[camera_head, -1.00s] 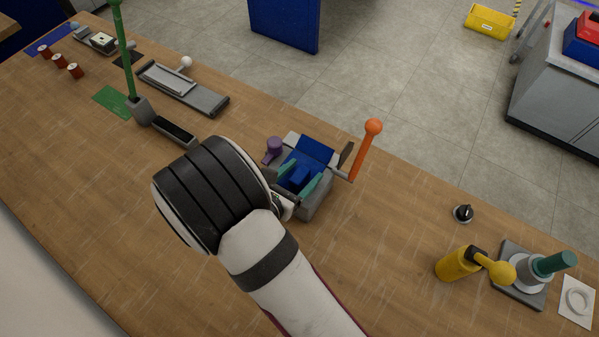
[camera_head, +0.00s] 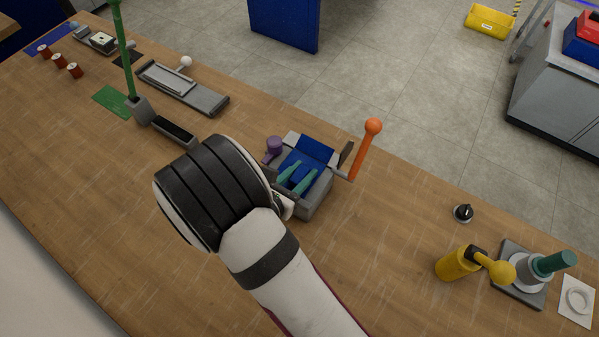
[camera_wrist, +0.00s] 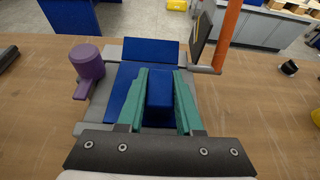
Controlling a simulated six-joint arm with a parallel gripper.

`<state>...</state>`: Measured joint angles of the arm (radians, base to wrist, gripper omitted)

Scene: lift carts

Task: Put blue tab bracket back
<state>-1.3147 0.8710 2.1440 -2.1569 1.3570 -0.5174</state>
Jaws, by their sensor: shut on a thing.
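The blue tab bracket (camera_wrist: 159,92) sits in a grey fixture (camera_head: 319,204) on the wooden bench, with its upright blue block between my two teal fingers. My gripper (camera_head: 297,177) reaches down into the fixture and is shut on this block. In the wrist view, the fingers of my gripper (camera_wrist: 161,74) lie along both sides of the block. A flat blue surface (camera_wrist: 122,92) shows left of the fingers; I cannot tell whether it belongs to the bracket. The bracket's underside is hidden.
A purple knob (camera_head: 274,146) stands at the fixture's left, and an orange lever (camera_head: 366,150) rises at its right. A blue panel (camera_head: 314,149) slants at its back.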

